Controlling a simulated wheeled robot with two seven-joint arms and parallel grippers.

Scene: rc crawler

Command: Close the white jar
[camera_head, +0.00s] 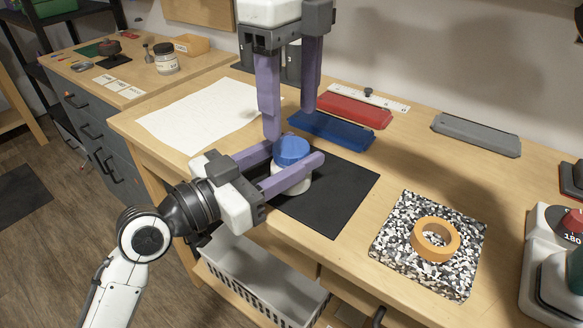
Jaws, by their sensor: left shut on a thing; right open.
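The white jar (301,183) stands upright on a black mat (346,190) on the workbench. A blue lid (291,149) sits at the top of the jar; whether it is seated or turned tight I cannot tell. My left gripper (296,166) comes in from the left and is shut around the jar, one finger on each side, below the lid. My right gripper (286,118) points down from above, open and empty. Its fingertips are just above and behind the lid, apart from each other.
Red (354,108), blue (332,130) and grey (476,134) trays lie along the back. A speckled mat (391,236) with an orange ring (419,240) is at right, near a machine (547,262). A white sheet (203,112) lies at left. A basket (262,278) is below the bench.

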